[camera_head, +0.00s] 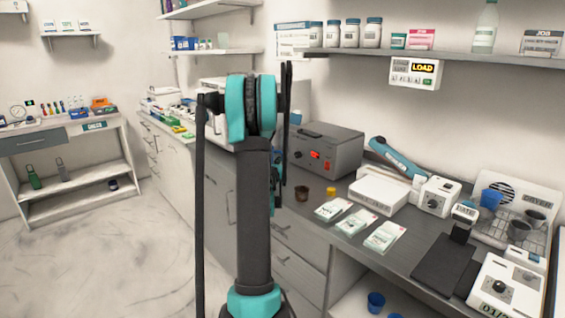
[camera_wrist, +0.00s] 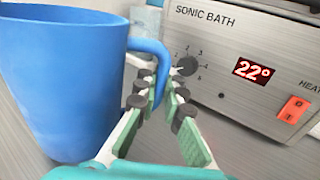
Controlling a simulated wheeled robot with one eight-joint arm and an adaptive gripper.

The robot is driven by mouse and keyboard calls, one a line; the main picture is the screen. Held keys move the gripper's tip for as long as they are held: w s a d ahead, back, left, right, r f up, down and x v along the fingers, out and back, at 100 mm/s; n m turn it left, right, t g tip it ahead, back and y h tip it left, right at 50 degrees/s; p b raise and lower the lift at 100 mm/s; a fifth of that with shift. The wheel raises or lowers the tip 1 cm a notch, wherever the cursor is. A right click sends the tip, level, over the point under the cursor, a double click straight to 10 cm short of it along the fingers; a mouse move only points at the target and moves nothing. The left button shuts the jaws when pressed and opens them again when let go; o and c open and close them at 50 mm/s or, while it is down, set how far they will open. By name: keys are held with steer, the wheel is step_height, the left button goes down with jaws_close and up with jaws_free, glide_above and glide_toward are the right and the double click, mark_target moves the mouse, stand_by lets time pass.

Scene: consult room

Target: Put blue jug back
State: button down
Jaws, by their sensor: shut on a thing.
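The blue jug (camera_wrist: 65,85) fills the left of the wrist view, upright, with its handle toward my gripper (camera_wrist: 162,92). My gripper's green-padded fingers are shut on the jug's handle. The jug's base is cut off or blurred, so I cannot tell whether it touches the counter. In the head view my arm hides the jug and my fingers.
The grey sonic bath (camera_head: 325,149) stands on the counter close to the jug. To its right are a white box (camera_head: 379,192), several packets and a drying rack (camera_head: 519,232) with a blue cup (camera_head: 490,198). A wall shelf (camera_head: 430,56) runs above.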

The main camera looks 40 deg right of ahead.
steer(key=shift+f, duration=0.25)
steer(key=c, duration=1.6)
jaws_free()
steer(key=shift+c, duration=0.2)
steer(key=shift+r, duration=0.1)
